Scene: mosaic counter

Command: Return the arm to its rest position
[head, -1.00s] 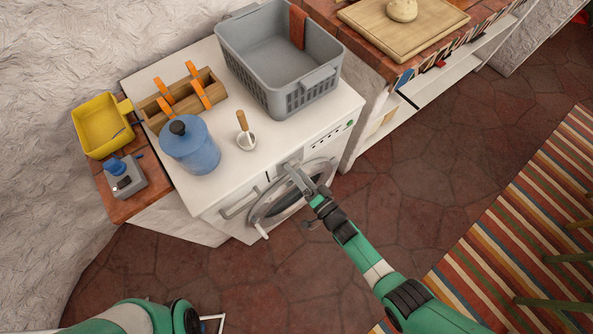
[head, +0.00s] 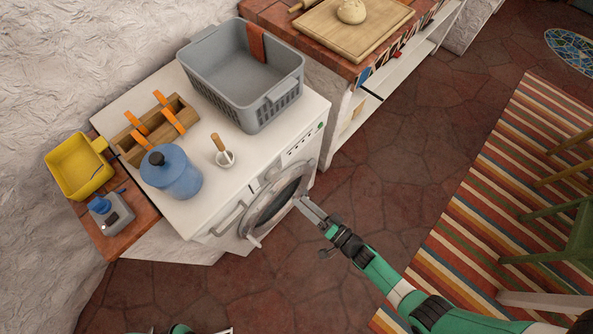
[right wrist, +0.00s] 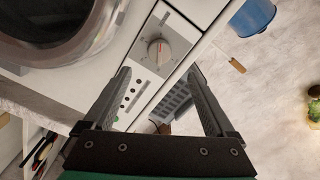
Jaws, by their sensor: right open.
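My right arm (head: 420,305) comes in from the lower right in the head view. Its gripper (head: 305,203) is open and empty, just in front of the washing machine's round door (head: 277,203), apart from it as far as I can tell. In the right wrist view the two fingers (right wrist: 160,95) are spread with nothing between them. The machine's control panel with a round dial (right wrist: 160,52) lies beyond them, and part of the round door (right wrist: 50,25) shows at the top left. Of my left arm, only a small green part shows at the bottom edge of the head view; its gripper is out of view.
On the white top (head: 205,118) stand a grey basket (head: 270,112), a blue canister (head: 172,178), a wooden holder (head: 130,148) with orange-handled items and a small white-and-wood utensil (head: 225,157). A yellow bin (head: 80,175) is at the left. The tiled floor (head: 390,155) is open at the right.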

